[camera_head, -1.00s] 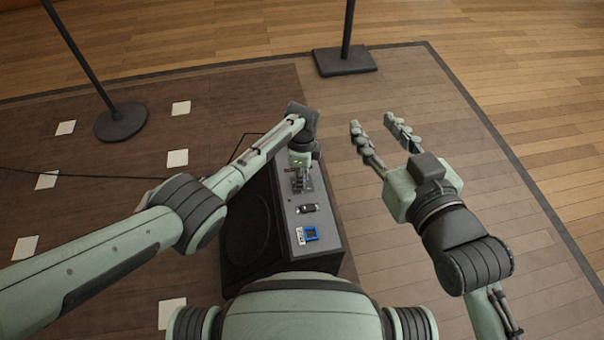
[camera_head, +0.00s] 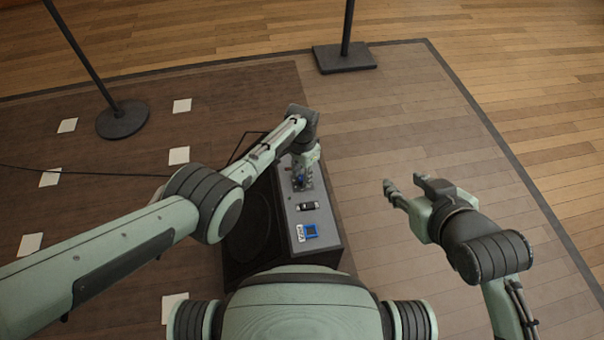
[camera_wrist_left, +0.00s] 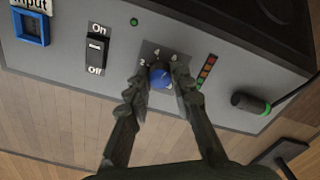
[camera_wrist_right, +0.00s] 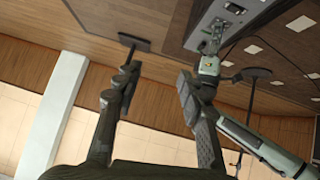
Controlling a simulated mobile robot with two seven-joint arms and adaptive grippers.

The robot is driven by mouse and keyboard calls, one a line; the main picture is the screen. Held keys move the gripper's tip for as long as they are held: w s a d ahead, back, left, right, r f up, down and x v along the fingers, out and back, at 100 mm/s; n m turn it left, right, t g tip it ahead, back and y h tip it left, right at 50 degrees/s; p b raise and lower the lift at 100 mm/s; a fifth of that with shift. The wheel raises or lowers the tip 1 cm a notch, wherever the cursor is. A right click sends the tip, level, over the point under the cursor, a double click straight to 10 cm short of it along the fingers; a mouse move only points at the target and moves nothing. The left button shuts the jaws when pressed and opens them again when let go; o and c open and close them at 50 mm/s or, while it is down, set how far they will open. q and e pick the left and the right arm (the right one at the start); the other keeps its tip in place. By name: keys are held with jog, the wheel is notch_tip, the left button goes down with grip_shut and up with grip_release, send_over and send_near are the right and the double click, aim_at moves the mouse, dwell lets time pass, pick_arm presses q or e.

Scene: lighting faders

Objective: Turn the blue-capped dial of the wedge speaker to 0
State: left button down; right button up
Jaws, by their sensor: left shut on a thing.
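The wedge speaker (camera_head: 326,225) stands on the dark floor with its grey control panel facing up. The blue-capped dial (camera_wrist_left: 160,76) sits on a dark square plate with small numerals, partly covered by the fingers; a 2 shows at its left. My left gripper (camera_wrist_left: 160,82) is shut on the dial, one finger on each side of the cap. In the head view my left gripper (camera_head: 302,180) is over the far part of the panel. My right gripper (camera_head: 405,184) is open and empty in the air right of the speaker; it also shows in its wrist view (camera_wrist_right: 155,75).
The panel also has an On/Off switch (camera_wrist_left: 96,50), a blue-framed input socket (camera_wrist_left: 31,28), a green light (camera_wrist_left: 134,21), a level strip (camera_wrist_left: 207,72) and a plugged cable (camera_wrist_left: 250,103). Stand bases (camera_head: 123,120) (camera_head: 344,58) are farther back. The floor at right is clear.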

pick_arm(q)
jog(key=n, duration=0.3)
jog(key=shift+n, duration=0.4)
jog(key=n, duration=0.9)
jog(key=shift+p, duration=0.3)
jog(key=n, duration=0.3)
jog(key=shift+n, duration=0.3)
jog(key=n, duration=0.2)
jog(key=shift+s+n, duration=0.1)
jog(key=shift+n, duration=0.3)
jog(key=n, duration=0.2)
jog(key=shift+n, duration=0.3)
jog(key=n+b, duration=0.1)
jog(key=n, duration=0.4)
jog(key=shift+n, duration=1.5)
pick_arm(e)
jog(key=shift+w+a+r+t+y, duration=0.3)
jog(key=shift+w+a+r+t, duration=0.25)
jog(key=shift+a+r, duration=0.2)
jog(key=shift+f, duration=0.1)
